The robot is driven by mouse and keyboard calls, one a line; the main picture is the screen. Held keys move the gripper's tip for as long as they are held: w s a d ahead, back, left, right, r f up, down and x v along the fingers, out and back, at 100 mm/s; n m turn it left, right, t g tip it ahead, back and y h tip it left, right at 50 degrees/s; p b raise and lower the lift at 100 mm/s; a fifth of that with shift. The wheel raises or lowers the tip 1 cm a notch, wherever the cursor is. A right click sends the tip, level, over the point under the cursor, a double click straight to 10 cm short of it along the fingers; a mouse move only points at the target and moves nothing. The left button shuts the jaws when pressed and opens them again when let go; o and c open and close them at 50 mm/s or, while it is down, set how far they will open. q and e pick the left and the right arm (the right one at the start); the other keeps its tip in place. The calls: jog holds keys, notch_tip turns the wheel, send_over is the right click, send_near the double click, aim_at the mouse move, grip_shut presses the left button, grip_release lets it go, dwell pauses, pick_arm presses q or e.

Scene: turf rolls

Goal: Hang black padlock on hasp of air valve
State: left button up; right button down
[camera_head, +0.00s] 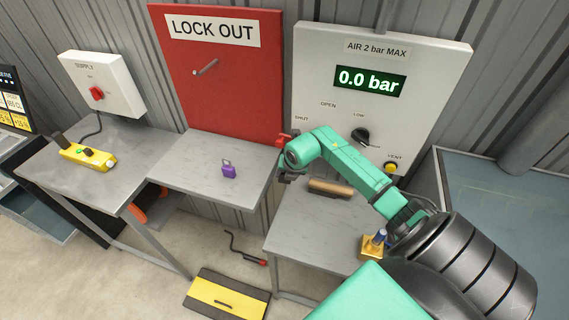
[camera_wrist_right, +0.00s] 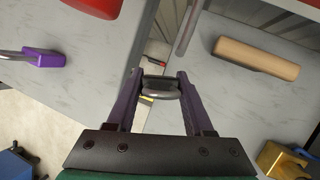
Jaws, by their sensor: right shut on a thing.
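My right gripper (camera_wrist_right: 158,90) is shut on a small dark padlock (camera_wrist_right: 158,81), whose grey metal shackle crosses between the fingertips in the right wrist view. In the head view the right gripper (camera_head: 287,175) is in front of the lower left corner of the air valve panel (camera_head: 318,68), just below the red valve handle (camera_head: 284,140). The arm hides part of the panel's lower edge. I cannot make out the hasp clearly. A grey rod (camera_wrist_right: 187,30) stands ahead of the fingers in the wrist view. My left gripper is not in view.
A purple padlock (camera_head: 228,170) lies on the middle table (camera_head: 200,157). A wooden cylinder (camera_head: 330,187) and a brass block (camera_head: 373,245) are on the right table (camera_head: 300,240). A red LOCK OUT board (camera_head: 220,95) stands behind. A yellow pendant (camera_head: 88,156) lies on the left.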

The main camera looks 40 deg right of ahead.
jog(key=w+d+f+b, duration=0.1)
jog(key=w+d+b, duration=0.1)
jog(key=d, duration=0.3)
jog(key=shift+w+d+f, duration=0.2)
jog(key=shift+w+d, duration=0.15)
jog(key=shift+w, duration=0.55)
jog(key=shift+r, duration=0.1)
jog(key=shift+c, duration=1)
grip_release()
jog(key=shift+s, duration=0.1)
